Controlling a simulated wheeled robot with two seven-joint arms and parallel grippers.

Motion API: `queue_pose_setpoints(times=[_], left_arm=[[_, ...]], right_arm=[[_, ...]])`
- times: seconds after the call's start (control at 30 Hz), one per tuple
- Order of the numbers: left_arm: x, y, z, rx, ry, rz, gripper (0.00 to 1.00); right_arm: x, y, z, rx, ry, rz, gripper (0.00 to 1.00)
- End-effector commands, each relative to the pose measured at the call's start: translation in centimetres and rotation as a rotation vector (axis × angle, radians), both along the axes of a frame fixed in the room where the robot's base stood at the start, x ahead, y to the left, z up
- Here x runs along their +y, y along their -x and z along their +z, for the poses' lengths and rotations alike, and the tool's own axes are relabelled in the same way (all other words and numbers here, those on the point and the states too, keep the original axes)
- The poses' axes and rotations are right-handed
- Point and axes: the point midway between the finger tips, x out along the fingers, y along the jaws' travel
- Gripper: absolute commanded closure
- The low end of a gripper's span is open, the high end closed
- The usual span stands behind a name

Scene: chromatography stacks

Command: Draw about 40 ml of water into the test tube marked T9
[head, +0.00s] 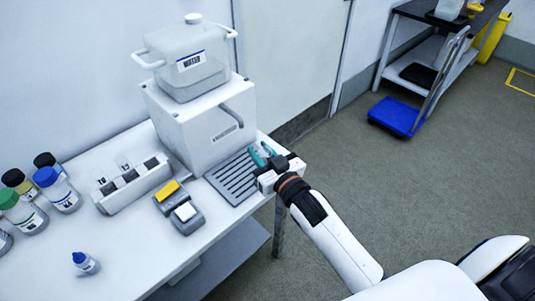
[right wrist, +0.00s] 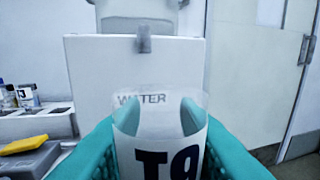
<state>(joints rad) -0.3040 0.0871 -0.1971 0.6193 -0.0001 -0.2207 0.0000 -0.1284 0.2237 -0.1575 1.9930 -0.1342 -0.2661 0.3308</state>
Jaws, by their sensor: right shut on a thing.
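My right gripper (head: 264,156) reaches over the right end of the slotted drip tray (head: 231,178). Its teal fingers are shut on a clear test tube (right wrist: 160,125), whose label reads T9 in the right wrist view. The tube looks upright with its open rim up; I see no water in it, though its lower part is out of frame. The white water dispenser (head: 192,125) carries a clear tank (head: 190,72) labelled WATER. Its grey spout (head: 231,115) also shows in the right wrist view (right wrist: 143,38), above and beyond the tube's rim. My left gripper is not in view.
A grey control box (head: 192,225) with a yellow button (head: 168,190) and a white button (head: 185,212) sits left of the drip tray. A white tube rack (head: 106,205), several capped bottles (head: 57,189) and a small dropper bottle (head: 85,263) stand farther left.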

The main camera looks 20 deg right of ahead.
Motion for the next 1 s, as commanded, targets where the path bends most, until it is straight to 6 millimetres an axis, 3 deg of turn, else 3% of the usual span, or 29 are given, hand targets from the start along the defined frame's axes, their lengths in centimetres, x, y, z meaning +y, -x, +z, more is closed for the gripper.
queue_pose_setpoints(times=[0.17,0.7,1.0], left_arm=[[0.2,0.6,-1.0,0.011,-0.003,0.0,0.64],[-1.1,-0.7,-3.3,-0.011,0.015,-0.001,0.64],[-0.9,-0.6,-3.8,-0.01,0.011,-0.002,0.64]], right_arm=[[0.6,-1.8,-0.1,-0.002,0.0,0.0,0.94],[2.4,-6.7,-0.1,-0.002,0.0,-0.001,0.94],[2.9,-8.0,0.0,0.0,0.0,0.0,0.94]])
